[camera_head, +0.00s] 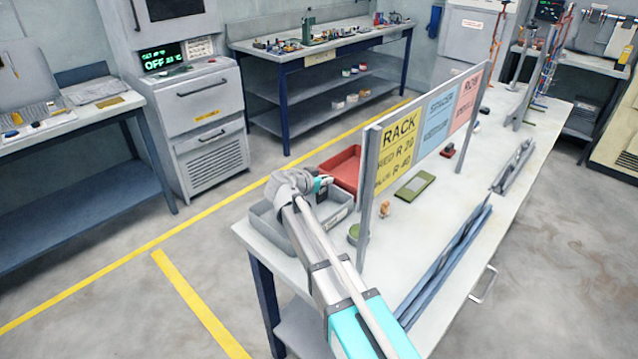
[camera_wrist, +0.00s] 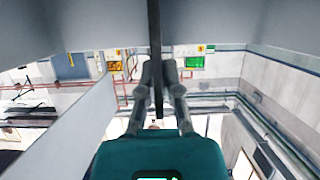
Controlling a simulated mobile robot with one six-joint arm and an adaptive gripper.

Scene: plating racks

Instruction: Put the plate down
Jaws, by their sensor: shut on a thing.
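In the wrist view my gripper (camera_wrist: 160,72) has its two fingers closed on a thin dark plate (camera_wrist: 154,30). The plate shows edge-on as a narrow upright strip running from the top edge down between the fingers. Its faces cannot be seen from here. In the head view my arm reaches from the bottom edge to the near end of the long bench (camera_head: 430,235). The teal end of my wrist is over the grey tray (camera_head: 285,239), left of the sign board. The fingers and the plate cannot be made out clearly in that view.
A red tray (camera_head: 343,167) lies behind the grey tray. A tall sign board (camera_head: 424,120) stands along the bench, close to my arm. Blue-grey rails (camera_head: 440,268) lie at the bench's right edge. A green pad (camera_head: 415,186) and small parts sit by the board.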

